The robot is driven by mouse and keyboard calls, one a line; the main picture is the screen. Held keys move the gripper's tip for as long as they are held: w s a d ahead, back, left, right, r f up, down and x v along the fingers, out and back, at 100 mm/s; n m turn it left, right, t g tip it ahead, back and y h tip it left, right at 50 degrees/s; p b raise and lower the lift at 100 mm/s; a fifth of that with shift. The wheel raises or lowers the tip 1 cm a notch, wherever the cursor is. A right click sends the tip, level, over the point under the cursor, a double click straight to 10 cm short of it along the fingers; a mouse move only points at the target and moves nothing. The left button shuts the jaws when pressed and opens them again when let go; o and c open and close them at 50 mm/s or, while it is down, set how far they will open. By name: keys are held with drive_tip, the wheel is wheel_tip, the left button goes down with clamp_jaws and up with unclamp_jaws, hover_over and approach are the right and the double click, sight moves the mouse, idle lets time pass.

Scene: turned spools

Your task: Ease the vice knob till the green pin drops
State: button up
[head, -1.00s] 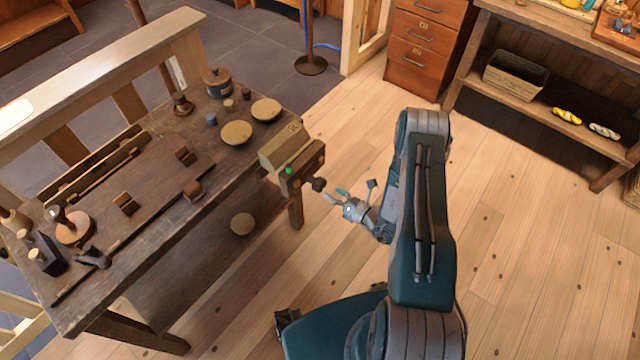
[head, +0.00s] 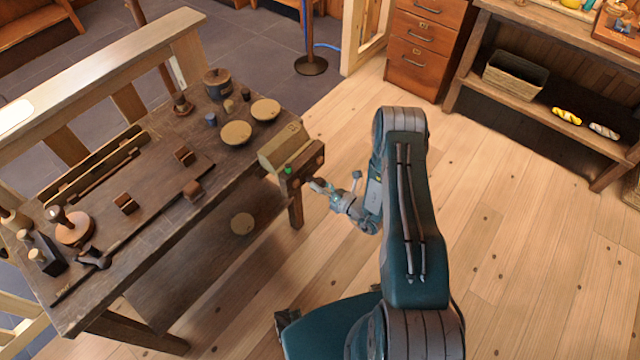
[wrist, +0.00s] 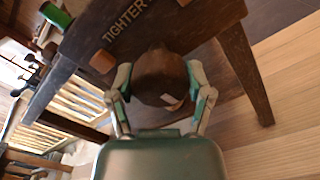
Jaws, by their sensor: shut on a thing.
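The vice (head: 297,165) is fixed at the right end of the workbench. The green pin (head: 288,170) stands at the vice's top in the head view. In the wrist view it shows as a green piece (wrist: 56,15) at the upper left. My gripper (head: 318,185) is at the vice's front face. In the wrist view my gripper (wrist: 160,85) has its fingers on both sides of the dark brown vice knob (wrist: 160,77), shut on it. The knob has a small pale mark. The word TIGHTER is on the vice face (wrist: 150,25). In the head view my gripper covers the knob.
The workbench (head: 160,215) carries round wooden discs (head: 236,133), small blocks and tools. A drawer cabinet (head: 428,45) and a shelf with a basket (head: 514,74) stand at the back right. The plank floor (head: 530,250) to the right is clear.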

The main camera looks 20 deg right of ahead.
drive_tip(key=shift+n, duration=0.3)
drive_tip(key=n, duration=1.3)
drive_tip(key=shift+a+n, duration=0.15)
drive_tip(key=shift+n, duration=0.25)
drive_tip(key=n, duration=0.4)
drive_tip(key=shift+n, duration=0.3)
drive_tip(key=n, duration=0.4)
drive_tip(key=shift+s+a+f+n, duration=0.1)
drive_tip(key=shift+f+n, duration=0.05)
drive_tip(key=shift+n, duration=0.15)
drive_tip(key=n, duration=0.5)
drive_tip(key=shift+s+f, duration=0.1)
drive_tip(key=shift+f, duration=0.05)
drive_tip(key=n, duration=0.4)
drive_tip(key=shift+f+n, duration=0.1)
drive_tip(key=shift+n, duration=0.3)
drive_tip(key=n, duration=0.4)
